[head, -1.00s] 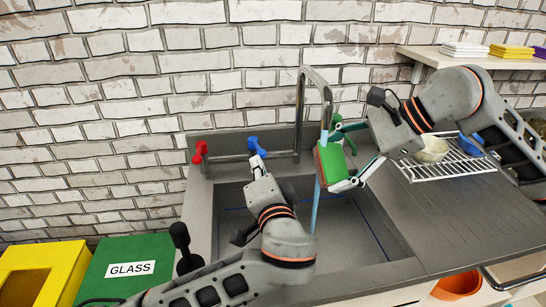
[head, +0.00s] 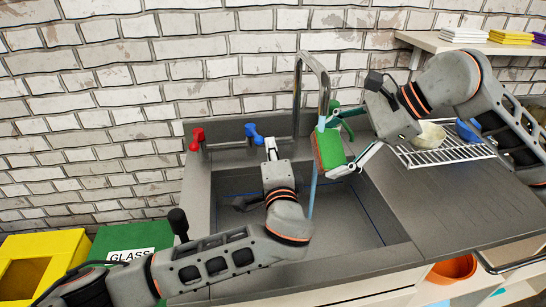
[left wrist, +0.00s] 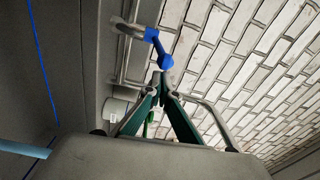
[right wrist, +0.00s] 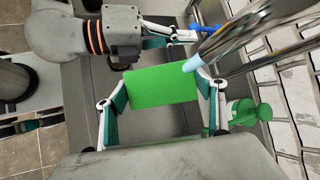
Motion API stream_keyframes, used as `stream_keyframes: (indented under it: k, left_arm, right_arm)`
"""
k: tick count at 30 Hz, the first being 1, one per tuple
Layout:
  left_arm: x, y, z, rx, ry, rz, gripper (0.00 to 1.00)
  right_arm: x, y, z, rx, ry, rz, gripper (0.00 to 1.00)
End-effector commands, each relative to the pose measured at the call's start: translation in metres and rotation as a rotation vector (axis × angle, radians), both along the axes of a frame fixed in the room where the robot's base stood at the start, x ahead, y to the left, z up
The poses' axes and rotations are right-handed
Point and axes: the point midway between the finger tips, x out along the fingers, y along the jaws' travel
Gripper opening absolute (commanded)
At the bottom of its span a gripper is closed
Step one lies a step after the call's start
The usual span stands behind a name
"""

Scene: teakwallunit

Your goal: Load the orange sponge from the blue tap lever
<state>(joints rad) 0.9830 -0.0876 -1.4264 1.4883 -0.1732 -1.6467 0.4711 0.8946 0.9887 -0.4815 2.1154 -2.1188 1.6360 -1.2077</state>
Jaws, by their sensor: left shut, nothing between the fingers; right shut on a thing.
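The sponge, green with an orange-brown side (head: 329,148), is held in my right gripper (head: 345,150) under the tap spout, beside the pale blue water stream (head: 313,190). In the right wrist view the fingers grip the green sponge (right wrist: 160,90) at both ends, and the stream (right wrist: 193,64) meets its upper edge. The blue tap lever (head: 252,132) is left of the spout; it also shows in the left wrist view (left wrist: 158,47). My left gripper (head: 270,145) is shut and empty, just right of and below the lever, with its fingertips (left wrist: 162,84) close to it.
A red tap lever (head: 196,138) is further left. The sink basin (head: 345,215) lies below both grippers. A wire rack (head: 445,150) with bowls stands right, and a shelf with folded cloths (head: 468,34) hangs above. Coloured bins (head: 125,240) stand left of the counter.

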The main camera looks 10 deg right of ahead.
Motion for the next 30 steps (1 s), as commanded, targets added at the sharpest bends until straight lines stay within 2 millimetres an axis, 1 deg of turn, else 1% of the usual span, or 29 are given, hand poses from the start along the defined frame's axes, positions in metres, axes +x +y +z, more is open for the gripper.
stream_keyframes:
  k: [3,7,17,23,26,30]
  left_arm:
    - [0.01,-0.001,0.001,0.001,-0.002,0.001,0.0]
    - [0.015,-0.002,0.001,-0.001,0.0,0.0,0.0]
    - [0.015,-0.002,0.0,-0.002,0.002,-0.001,0.0]
    - [0.011,-0.002,-0.004,-0.012,0.018,-0.034,0.0]
    - [0.011,0.001,-0.004,-0.014,0.02,-0.057,0.0]
    - [0.011,0.009,-0.002,-0.008,0.009,-0.074,0.0]
  right_arm:
    - [0.0,0.0,0.0,0.0,0.0,0.0,0.52]
    - [0.0,0.0,0.0,0.0,0.0,0.0,0.52]
    - [0.0,0.0,0.0,0.0,0.0,0.0,0.52]
    - [0.0,0.0,0.0,0.0,0.0,0.0,0.52]
    - [0.0,0.0,0.0,0.0,0.0,0.0,0.52]
    - [0.0,0.0,0.0,0.0,0.0,0.0,0.52]
